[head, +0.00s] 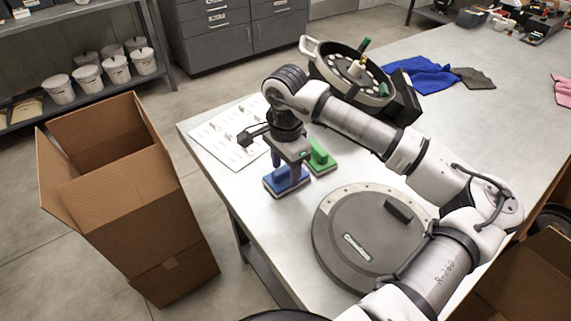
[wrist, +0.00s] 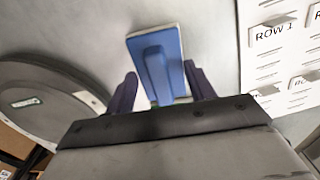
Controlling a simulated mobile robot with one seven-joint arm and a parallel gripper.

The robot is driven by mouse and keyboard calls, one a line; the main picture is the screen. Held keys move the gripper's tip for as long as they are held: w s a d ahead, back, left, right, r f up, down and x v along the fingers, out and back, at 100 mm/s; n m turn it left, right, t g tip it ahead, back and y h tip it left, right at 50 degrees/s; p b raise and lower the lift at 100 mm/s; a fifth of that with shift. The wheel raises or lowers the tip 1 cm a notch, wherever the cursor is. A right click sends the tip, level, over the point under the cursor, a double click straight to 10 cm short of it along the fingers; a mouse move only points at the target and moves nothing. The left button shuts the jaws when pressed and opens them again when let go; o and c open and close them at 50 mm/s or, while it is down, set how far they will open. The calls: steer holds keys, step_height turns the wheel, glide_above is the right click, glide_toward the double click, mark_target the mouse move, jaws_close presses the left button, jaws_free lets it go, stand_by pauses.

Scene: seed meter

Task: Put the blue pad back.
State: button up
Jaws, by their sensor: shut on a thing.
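The blue pad (head: 284,182) is a flat block with a white bottom layer and a raised blue grip. It is near the table's left edge, beside the green pad (head: 321,157). My gripper (head: 294,168) points down over it and is shut on its grip. In the wrist view the blue pad (wrist: 157,50) stretches out beyond my gripper (wrist: 162,92), its grip between the dark fingers. I cannot tell whether its underside touches the table.
A round grey lid (head: 345,250) lies to the right on the table (head: 480,75). A white sheet with row labels (head: 225,145) lies behind the pads. The seed meter housing (head: 352,75) stands farther back near blue cloth (head: 425,75). An open cardboard box (head: 135,215) stands left.

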mark_target(285, 168)
steer(key=shift+f, duration=0.15)
steer(key=o, duration=1)
steer(key=shift+c, duration=0.2)
step_height(285, 168, up, 12)
steer(key=b, duration=0.2)
